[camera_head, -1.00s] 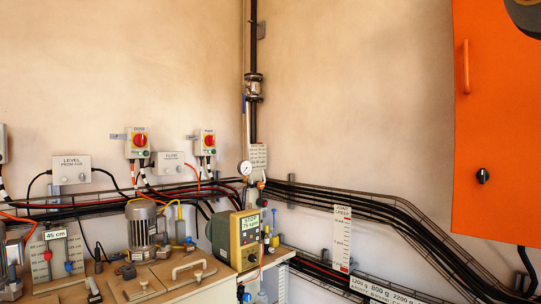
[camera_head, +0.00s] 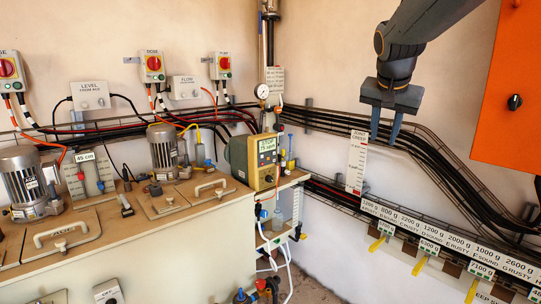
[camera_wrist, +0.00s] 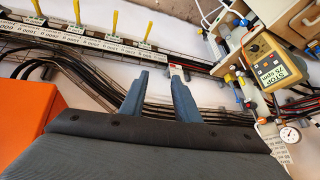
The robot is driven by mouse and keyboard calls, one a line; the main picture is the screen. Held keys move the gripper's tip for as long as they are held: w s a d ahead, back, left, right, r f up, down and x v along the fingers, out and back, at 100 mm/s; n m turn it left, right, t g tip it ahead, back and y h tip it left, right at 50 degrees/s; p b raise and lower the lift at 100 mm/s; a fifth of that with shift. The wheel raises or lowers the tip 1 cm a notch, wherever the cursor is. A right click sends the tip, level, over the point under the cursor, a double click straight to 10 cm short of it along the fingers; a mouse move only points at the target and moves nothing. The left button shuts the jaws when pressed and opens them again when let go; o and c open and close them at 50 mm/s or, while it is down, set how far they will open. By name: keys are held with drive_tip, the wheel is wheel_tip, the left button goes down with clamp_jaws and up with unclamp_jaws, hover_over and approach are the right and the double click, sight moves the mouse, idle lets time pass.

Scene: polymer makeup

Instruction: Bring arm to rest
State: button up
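My gripper (camera_head: 384,131) hangs at the upper right in the head view, fingers pointing down, in front of the wall with the black cables. Its two blue-grey fingers stand apart with nothing between them. In the wrist view the open fingers (camera_wrist: 160,98) reach toward the cable tray, and the gap between them is empty. The arm (camera_head: 430,25) comes in from the top right.
An orange cabinet (camera_head: 510,110) is at the right. A bench (camera_head: 130,235) with motors and a yellow-fronted pump unit (camera_head: 267,160) stands at the left. A labelled rail (camera_head: 450,240) runs along the right wall, below the black cables (camera_head: 440,170).

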drive_tip(key=s+a+f+n+g+y, duration=0.1)
drive_tip(key=s+a+f+n+g, duration=0.2)
drive_tip(key=s+f, duration=1.1)
drive_tip(key=s+a+f+n+g+y, duration=0.1)
drive_tip(key=s+a+f+n+g, duration=0.2)
drive_tip(key=s+a+f, duration=0.4)
drive_tip(key=s+f+n, duration=0.1)
drive_tip(key=s+f, duration=0.6)
drive_tip(key=f, duration=0.1)
drive_tip(key=shift+s+f+n, duration=0.15)
drive_tip(key=shift+n, duration=0.15)
